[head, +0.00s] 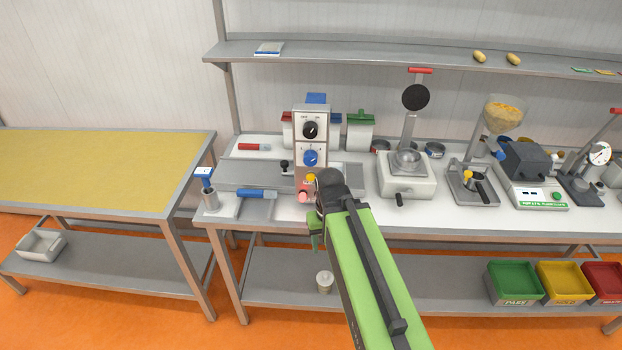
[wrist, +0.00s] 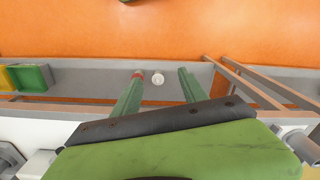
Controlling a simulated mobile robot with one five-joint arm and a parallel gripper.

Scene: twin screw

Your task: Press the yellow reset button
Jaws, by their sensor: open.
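The yellow button (head: 311,178) sits low on the front of the upright grey control panel (head: 298,155), below a black knob (head: 310,130) and a blue knob (head: 311,158). A pinkish-red button (head: 303,197) is just below and left of it. My green arm reaches up from the bottom of the head view, its dark wrist joint close to the panel's lower right. My gripper (head: 315,241) hangs below that joint, in front of the bench edge and lower than the button. In the wrist view my gripper (wrist: 160,88) is open, its two green fingers apart and empty. The button is not visible there.
A blue-handled tool (head: 257,194) lies left of the panel. A press (head: 406,175) stands right of it. A white cup (head: 324,281) stands on the lower shelf and shows between the fingers in the wrist view (wrist: 157,78). Green (head: 513,283), yellow and red bins sit lower right.

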